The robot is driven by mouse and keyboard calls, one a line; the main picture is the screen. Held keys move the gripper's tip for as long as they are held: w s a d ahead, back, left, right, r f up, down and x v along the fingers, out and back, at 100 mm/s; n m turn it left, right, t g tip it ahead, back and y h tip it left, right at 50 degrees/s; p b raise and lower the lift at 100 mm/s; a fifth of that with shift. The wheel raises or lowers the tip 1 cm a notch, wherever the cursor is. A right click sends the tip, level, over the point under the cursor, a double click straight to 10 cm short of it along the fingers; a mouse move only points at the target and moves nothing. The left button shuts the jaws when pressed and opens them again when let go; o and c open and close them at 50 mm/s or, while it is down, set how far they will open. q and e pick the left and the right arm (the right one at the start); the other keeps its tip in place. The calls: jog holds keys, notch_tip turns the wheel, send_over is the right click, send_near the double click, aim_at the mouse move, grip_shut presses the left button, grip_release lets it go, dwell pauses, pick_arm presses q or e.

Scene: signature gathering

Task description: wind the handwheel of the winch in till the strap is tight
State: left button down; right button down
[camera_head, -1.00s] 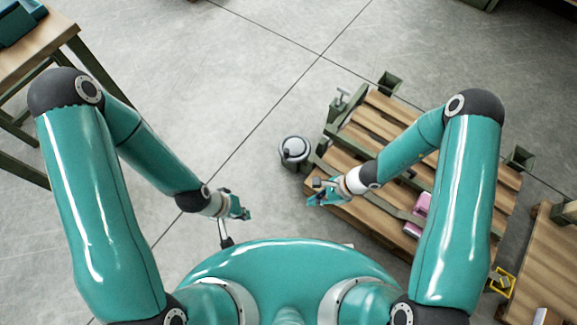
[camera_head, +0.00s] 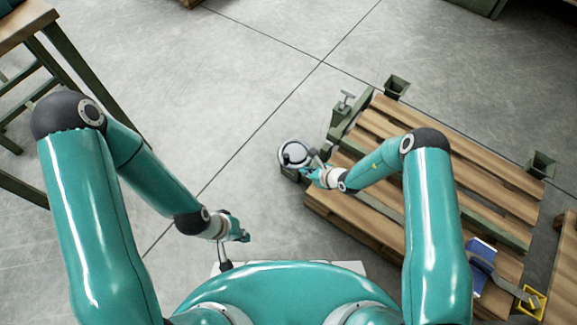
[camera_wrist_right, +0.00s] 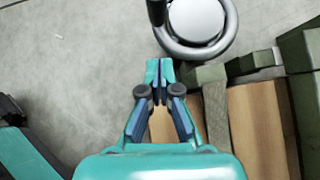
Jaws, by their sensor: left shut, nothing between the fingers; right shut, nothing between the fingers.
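The winch's handwheel (camera_head: 294,154) is a grey ring around a pale disc, at the near left corner of the pallet. In the right wrist view the handwheel (camera_wrist_right: 230,32) is at the top, with a dark upright handle (camera_wrist_right: 156,12) on its left side. My right gripper (camera_head: 309,173) is shut and empty just at the wheel's near right side. In the wrist view its fingertips (camera_wrist_right: 160,68) are below the rim; I cannot tell whether they touch. A grey strap (camera_head: 508,282) shows at right; my right arm hides part of its run. My left gripper (camera_head: 245,237) is shut and empty, left of the pallet.
The wooden pallet (camera_head: 365,138) has green metal posts (camera_head: 397,86) at its corners. A blue block (camera_head: 480,262) and a yellow frame (camera_head: 531,301) are at right. A wooden bench (camera_head: 22,20) stands at upper left. The concrete floor (camera_head: 220,90) between is clear.

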aim_at(288, 164)
jog(key=w+a+f+b, duration=0.2)
jog(key=w+a, duration=0.1)
jog(key=shift+w+a+f, duration=0.1)
jog(key=shift+w+a, duration=0.15)
jog(key=shift+a, duration=0.05)
jog(key=shift+w+a, duration=0.3)
